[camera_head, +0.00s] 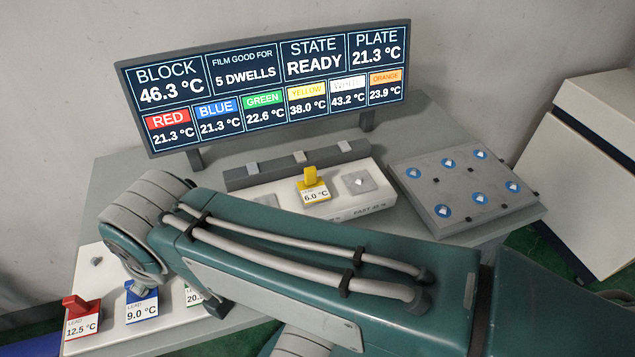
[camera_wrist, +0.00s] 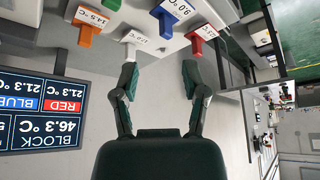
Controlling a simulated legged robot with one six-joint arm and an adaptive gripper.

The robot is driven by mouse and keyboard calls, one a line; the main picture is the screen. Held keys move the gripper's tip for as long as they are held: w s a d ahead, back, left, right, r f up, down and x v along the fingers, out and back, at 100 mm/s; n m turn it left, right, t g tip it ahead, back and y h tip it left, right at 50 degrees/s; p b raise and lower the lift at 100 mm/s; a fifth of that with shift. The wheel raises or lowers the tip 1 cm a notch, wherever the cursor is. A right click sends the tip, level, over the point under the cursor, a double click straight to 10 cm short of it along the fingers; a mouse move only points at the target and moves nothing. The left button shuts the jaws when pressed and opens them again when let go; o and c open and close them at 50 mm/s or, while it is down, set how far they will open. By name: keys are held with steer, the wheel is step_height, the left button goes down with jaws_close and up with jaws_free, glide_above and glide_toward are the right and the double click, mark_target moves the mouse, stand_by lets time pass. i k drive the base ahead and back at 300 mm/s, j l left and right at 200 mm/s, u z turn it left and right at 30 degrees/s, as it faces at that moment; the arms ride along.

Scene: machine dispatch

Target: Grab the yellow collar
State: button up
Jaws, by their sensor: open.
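The yellow collar (camera_head: 311,178) stands upright on the light block (camera_head: 352,208) at the back middle of the table in the head view. A white label reading 6.0 °C is on its front. I do not see it in the wrist view. My gripper (camera_wrist: 160,80) is open and empty in the wrist view, its two dark green fingers apart. The fingers point toward the row of other collars, well away from the yellow one. In the head view my arm crosses the front and I cannot make out the gripper.
A red collar (camera_head: 81,312), a blue collar (camera_head: 140,300) and a partly hidden green one stand at front left. The wrist view adds an orange collar (camera_wrist: 84,32). A display (camera_head: 270,85) stands behind. A grey plate with blue-ringed spots (camera_head: 463,188) lies right.

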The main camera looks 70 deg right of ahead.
mark_target(312, 189)
steer(key=z, duration=2.05)
steer(key=k+l, duration=0.05)
